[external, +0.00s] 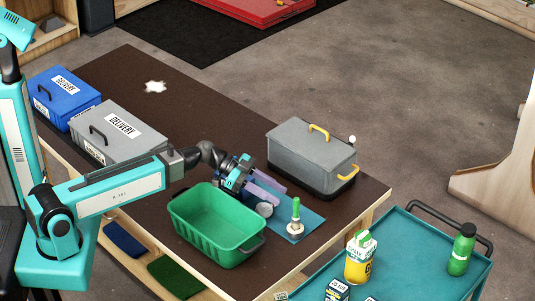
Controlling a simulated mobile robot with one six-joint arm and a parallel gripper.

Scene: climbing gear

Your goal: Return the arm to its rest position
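My teal arm reaches right across the dark table (200,130) from the left. My gripper (268,189) is over the table, just behind the green bin (216,246) and in front of the grey case with yellow handles (308,157). Its two purple fingers are spread apart, with nothing visible between them. A small grey round item (264,210) is just below the fingers; I cannot tell whether they touch it. A blue mat (312,222) lies to the right, with a green-topped brush-like item (296,217) standing on it.
A grey delivery box (140,146) and a blue delivery box (66,92) stand near my arm at left. A teal cart (415,255) with a green bottle (461,252) and a yellow container (359,260) is at right. The table's back middle is mostly clear.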

